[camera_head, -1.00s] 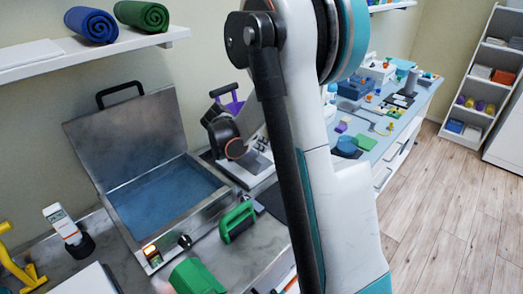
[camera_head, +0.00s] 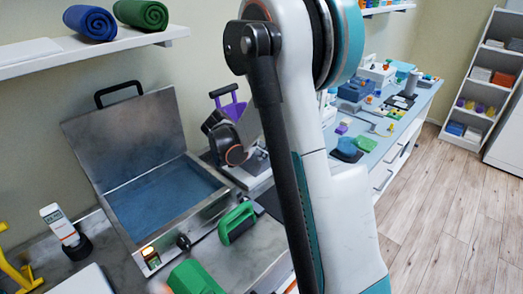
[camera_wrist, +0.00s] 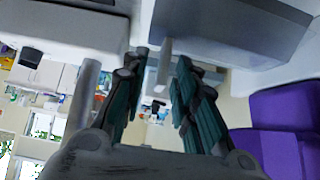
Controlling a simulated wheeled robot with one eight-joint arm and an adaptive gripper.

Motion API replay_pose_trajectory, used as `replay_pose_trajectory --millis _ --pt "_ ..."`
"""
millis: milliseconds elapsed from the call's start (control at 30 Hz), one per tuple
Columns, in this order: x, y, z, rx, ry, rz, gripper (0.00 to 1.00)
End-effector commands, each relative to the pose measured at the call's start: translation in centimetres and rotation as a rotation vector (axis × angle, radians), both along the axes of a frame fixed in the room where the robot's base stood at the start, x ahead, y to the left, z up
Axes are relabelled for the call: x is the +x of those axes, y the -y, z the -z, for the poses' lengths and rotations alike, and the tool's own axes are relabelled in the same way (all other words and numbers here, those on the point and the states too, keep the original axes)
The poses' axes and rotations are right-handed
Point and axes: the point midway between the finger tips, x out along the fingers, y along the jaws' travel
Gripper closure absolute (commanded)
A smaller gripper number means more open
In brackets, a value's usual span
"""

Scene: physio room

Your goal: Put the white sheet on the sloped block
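I cannot pick out the white sheet with certainty. A flat white piece (camera_head: 86,280) lies on the counter at the bottom left of the head view, and a flat white slab (camera_head: 30,52) lies on the wall shelf. In the wrist view my gripper (camera_wrist: 163,82) has its two dark teal fingers apart. A narrow pale piece (camera_wrist: 165,62) shows in the gap; I cannot tell its distance, and no clear grip on it shows. I cannot identify the sloped block; a purple block (camera_wrist: 285,110) shows right in the wrist view. My arm hides the fingers in the head view.
An open metal bath (camera_head: 165,205) with a raised lid stands on the counter. Near it are a green-handled tool (camera_head: 237,222) and a green block (camera_head: 193,277). Rolled blue (camera_head: 91,23) and green towels (camera_head: 141,13) lie on the shelf. The wooden floor at right is clear.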

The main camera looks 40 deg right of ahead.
Motion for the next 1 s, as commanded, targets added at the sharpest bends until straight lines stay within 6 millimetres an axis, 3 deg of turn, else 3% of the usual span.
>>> replay_pose_trajectory --millis 267,700,1000 --pt "0.0 0.0 -1.1 0.000 0.000 0.000 0.73" --pt "-0.9 -6.2 -7.3 0.001 0.000 -0.003 0.73" --pt "-1.3 -8.3 -9.3 0.002 -0.001 -0.004 0.73"
